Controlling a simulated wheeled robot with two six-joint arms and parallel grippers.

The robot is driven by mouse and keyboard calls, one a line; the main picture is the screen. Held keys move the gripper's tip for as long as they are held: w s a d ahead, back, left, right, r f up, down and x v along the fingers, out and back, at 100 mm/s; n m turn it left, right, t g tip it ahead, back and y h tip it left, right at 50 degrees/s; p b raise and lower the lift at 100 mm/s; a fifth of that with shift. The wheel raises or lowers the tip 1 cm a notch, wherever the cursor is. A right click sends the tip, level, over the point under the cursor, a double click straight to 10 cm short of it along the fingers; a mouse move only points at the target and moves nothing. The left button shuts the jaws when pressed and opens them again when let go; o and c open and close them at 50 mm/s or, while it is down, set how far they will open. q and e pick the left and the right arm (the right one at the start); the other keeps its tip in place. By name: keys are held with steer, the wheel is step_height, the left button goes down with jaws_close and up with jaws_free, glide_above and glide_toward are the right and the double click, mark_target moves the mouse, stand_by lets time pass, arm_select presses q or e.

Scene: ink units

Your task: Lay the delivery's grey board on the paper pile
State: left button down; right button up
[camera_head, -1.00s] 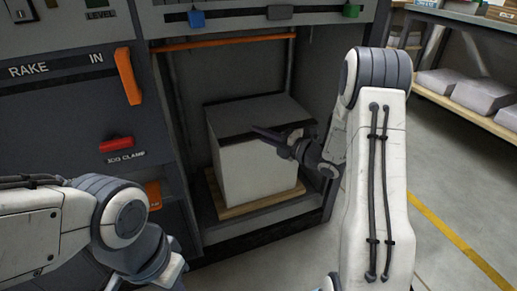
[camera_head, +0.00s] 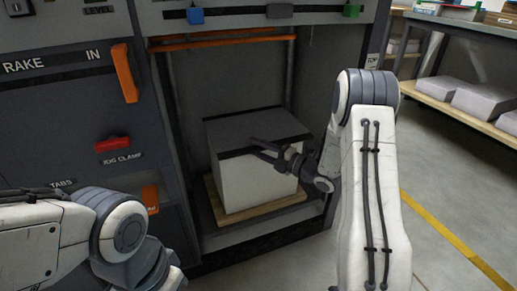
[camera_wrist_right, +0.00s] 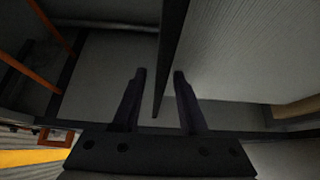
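The paper pile (camera_head: 258,182) is a white block on a wooden pallet (camera_head: 262,214) inside the dark machine bay. The grey board (camera_head: 250,128) lies flat on its top and has a dark front edge. In the right wrist view the board shows as a thin dark edge (camera_wrist_right: 170,55) beside the lined paper side (camera_wrist_right: 245,50). My right gripper (camera_head: 253,146) is at the board's front edge. Its two fingers (camera_wrist_right: 160,73) are apart, one on each side of that edge, with gaps visible. My left arm is at the lower left; its fingers do not show.
An orange bar (camera_head: 222,42) crosses the top of the bay opening. The machine front at left has an orange handle (camera_head: 125,73) and a red clamp knob (camera_head: 112,145). A shelf (camera_head: 462,106) with grey blocks stands at right, and the floor before it is clear.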

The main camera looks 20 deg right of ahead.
steer(key=shift+r, duration=0.2)
steer(key=shift+s+d+r+p, duration=0.1)
steer(key=shift+s+d+p, duration=0.15)
steer(key=shift+p, duration=0.1)
steer(key=p+v, duration=0.3)
steer(key=v, duration=0.8)
steer(key=shift+s, duration=0.15)
steer(key=shift+d, duration=0.1)
